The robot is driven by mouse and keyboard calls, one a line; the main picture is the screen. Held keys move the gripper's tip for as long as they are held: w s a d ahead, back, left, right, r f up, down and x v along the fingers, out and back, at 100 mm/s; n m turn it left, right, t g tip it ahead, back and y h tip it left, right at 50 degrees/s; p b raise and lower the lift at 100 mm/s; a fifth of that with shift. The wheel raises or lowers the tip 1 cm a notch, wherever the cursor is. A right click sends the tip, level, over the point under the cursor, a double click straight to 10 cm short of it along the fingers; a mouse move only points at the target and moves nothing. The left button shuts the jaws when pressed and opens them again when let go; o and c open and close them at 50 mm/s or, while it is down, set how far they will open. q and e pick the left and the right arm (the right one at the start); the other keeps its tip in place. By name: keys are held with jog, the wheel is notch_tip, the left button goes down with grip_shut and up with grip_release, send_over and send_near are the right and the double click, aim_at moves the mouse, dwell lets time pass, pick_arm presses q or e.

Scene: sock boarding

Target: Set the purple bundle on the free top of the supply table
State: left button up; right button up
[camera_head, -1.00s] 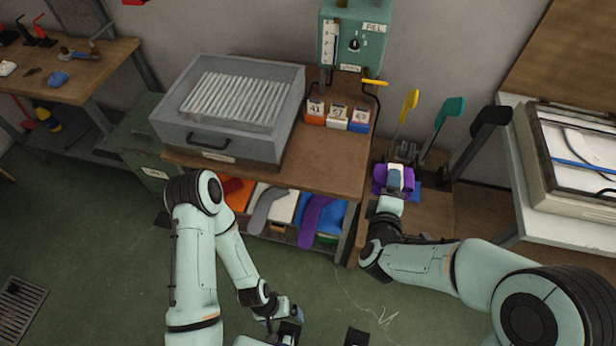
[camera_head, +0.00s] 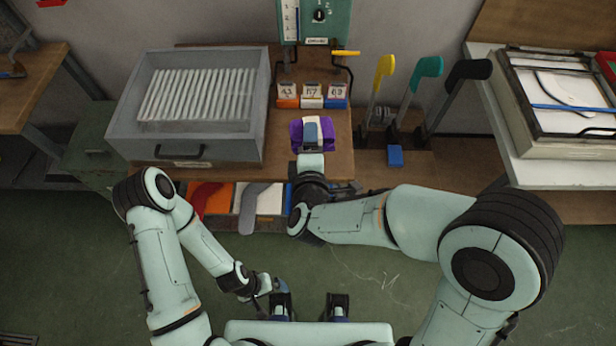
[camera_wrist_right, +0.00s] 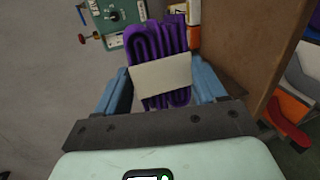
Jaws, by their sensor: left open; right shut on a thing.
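The purple bundle (camera_head: 297,135) is a folded purple stack with a pale band (camera_wrist_right: 160,76) around it. My right gripper (camera_head: 311,132) is shut on it, with one blue finger on each side in the right wrist view (camera_wrist_right: 163,84). The bundle is over the right part of the supply table's wooden top (camera_head: 283,162), right of the grey case and in front of the numbered boxes. I cannot tell whether it touches the top. My left gripper (camera_head: 279,287) is open and empty, low over the floor, well away from the table.
The grey case (camera_head: 185,148) with white rods fills the table's left part. Numbered boxes (camera_head: 312,96) and a green dispenser (camera_head: 322,22) stand behind the bundle. Yellow, teal and black boards (camera_head: 424,72) stand to the right near a blue block (camera_head: 395,156). Socks lie on the shelf below.

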pick_arm(q)
jog(key=shift+s+f+b, duration=0.3)
jog(key=shift+f+b, duration=0.35)
jog(key=shift+f, duration=0.15)
jog(key=shift+s+f+b, duration=0.3)
jog(key=shift+f+b, duration=0.35)
jog(key=shift+f, duration=0.15)
jog(key=shift+s+f+b, duration=0.3)
jog(key=shift+f+b, duration=0.35)
jog(key=shift+f, duration=0.15)
pick_arm(e)
notch_tip(320, 180, down, 17)
jog(key=o, duration=1.2)
jog(key=shift+f, duration=0.1)
